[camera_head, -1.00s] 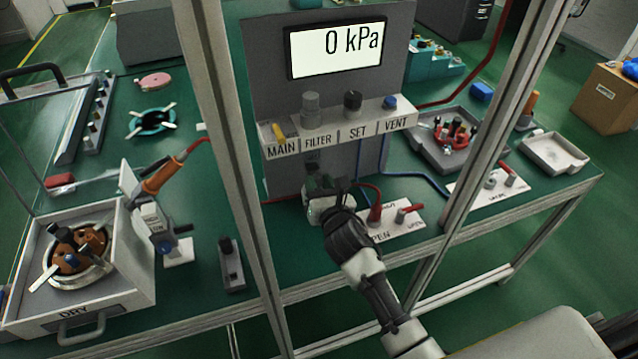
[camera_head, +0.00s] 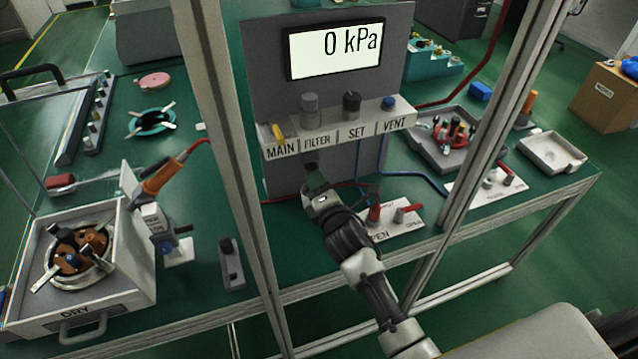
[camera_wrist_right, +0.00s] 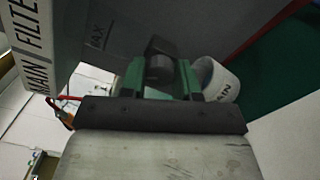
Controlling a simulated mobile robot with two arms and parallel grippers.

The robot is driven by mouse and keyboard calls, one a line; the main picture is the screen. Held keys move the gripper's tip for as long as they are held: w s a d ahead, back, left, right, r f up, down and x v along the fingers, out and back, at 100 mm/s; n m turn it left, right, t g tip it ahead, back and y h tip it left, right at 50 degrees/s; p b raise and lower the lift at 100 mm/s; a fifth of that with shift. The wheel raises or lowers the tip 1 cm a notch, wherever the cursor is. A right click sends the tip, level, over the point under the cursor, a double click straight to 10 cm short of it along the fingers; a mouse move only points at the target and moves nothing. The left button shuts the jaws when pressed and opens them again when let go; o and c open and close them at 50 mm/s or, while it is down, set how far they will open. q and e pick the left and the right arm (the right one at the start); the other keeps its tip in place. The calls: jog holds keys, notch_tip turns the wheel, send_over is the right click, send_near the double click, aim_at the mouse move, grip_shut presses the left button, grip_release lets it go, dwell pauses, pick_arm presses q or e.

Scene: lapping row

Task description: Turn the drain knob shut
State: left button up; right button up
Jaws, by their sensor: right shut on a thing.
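My right gripper (camera_head: 314,178) reaches in under the front of the labelled shelf, below the FILTER label. In the right wrist view its two green fingers (camera_wrist_right: 160,77) are shut on a dark knob (camera_wrist_right: 159,66), which I take to be the drain knob. A pale cylinder (camera_wrist_right: 216,78) stands just right of the fingers, and part of a "MAX" marking shows behind them. In the head view the knob is hidden behind the gripper and shelf. How far the knob is turned cannot be told. My left gripper is not in view.
The shelf (camera_head: 340,138) carries MAIN, FILTER, SET and VENT labels with controls on top. The display (camera_head: 336,49) reads 0 kPa. A white plate (camera_head: 404,222) with red-handled valves lies right of my arm. Metal frame posts (camera_head: 222,140) stand on both sides of it.

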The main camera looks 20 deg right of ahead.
jog(key=m, duration=0.4)
jog(key=shift+m, duration=0.3)
dwell(0.4)
jog(key=shift+f, duration=0.1)
jog(key=o, duration=0.9)
jog(key=shift+o, duration=0.2)
jog(key=s, duration=1.1)
jog(key=shift+d, duration=0.25)
jog(key=shift+w, duration=0.1)
